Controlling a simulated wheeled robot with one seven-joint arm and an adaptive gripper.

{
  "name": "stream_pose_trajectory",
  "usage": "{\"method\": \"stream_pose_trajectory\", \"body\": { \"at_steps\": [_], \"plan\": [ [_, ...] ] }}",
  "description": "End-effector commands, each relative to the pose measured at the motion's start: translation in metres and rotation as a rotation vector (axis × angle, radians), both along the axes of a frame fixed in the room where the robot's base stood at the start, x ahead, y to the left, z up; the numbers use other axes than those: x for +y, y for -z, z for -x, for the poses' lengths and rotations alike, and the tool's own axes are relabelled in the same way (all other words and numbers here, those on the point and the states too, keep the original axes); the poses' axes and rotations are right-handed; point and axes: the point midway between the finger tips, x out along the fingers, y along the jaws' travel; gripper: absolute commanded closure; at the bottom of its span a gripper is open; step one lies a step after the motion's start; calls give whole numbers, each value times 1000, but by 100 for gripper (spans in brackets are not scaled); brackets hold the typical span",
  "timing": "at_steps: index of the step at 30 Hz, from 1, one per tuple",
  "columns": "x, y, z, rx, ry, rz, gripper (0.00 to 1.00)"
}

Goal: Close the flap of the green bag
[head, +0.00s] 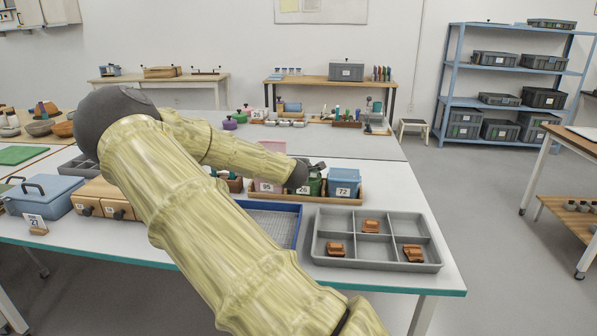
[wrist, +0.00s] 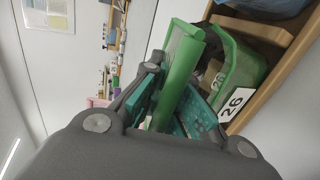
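The green bag (head: 316,187) stands in the wooden tray, between a pink bag and a blue bag, with a white 26 label (head: 303,190) in front. In the wrist view the bag (wrist: 243,72) is open at the top and dark inside. Its green flap (wrist: 181,72) is raised, away from the opening. My gripper (wrist: 176,112) is at the flap, its teal-padded fingers apart with the flap's edge between them. I cannot tell whether the pads touch it. In the head view my gripper (head: 316,167) is just above the bag and partly hides it.
The wooden tray (head: 345,200) holds the pink bag (head: 268,186) and blue bag (head: 344,181) close on either side. In front are a blue mesh tray (head: 278,222) and a grey divided tray (head: 376,262) with orange sherds. A blue box (head: 45,195) stands at left.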

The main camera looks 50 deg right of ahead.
Motion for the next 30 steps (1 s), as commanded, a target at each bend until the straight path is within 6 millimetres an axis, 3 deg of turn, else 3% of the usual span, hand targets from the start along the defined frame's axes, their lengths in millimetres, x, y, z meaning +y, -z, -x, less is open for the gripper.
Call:
{"method": "stream_pose_trajectory", "body": {
  "at_steps": [9, 13, 30],
  "plan": [
    [1, 1, -1, 1, -1, -1, 100],
    [2, 1, -1, 1, -2, -1, 75],
    [5, 0, 0, 2, -2, -1, 75]
  ]
}}
